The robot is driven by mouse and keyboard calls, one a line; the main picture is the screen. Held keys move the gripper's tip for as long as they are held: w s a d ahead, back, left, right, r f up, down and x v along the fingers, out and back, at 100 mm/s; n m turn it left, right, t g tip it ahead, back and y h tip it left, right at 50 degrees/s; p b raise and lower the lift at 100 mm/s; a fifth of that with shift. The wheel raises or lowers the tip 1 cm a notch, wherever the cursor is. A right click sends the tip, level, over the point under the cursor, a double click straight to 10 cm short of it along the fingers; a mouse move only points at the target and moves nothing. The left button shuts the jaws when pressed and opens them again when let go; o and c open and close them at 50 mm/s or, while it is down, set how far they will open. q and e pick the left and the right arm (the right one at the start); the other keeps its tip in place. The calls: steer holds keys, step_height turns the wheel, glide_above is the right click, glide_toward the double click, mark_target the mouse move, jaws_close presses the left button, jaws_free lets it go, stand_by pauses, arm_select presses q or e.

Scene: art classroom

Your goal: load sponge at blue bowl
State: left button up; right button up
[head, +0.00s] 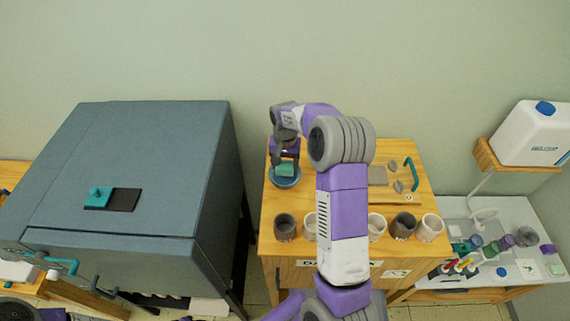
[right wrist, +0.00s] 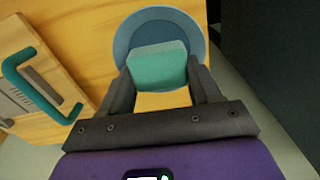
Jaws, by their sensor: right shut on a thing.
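The sponge (right wrist: 158,68) is a teal-green block between the fingers of my right gripper (right wrist: 158,85) in the right wrist view. The gripper is shut on it. The blue bowl (right wrist: 194,27) is round and lies directly behind the sponge in that view. In the head view the sponge (head: 285,170) shows over the blue bowl (head: 286,183), below my right gripper (head: 286,160), at the far left of the wooden table. I cannot tell whether the sponge touches the bowl. My left gripper is not in view.
Several cups, grey (head: 285,227) and white (head: 431,228), stand along the front of the wooden table (head: 340,180). A board with a teal handle (head: 411,174) lies at the right. A large blue-grey cabinet (head: 150,160) stands left of the table, close to the bowl.

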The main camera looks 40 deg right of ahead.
mark_target(285, 164)
steer(key=shift+r+p, duration=1.4)
steer(key=shift+r, duration=0.85)
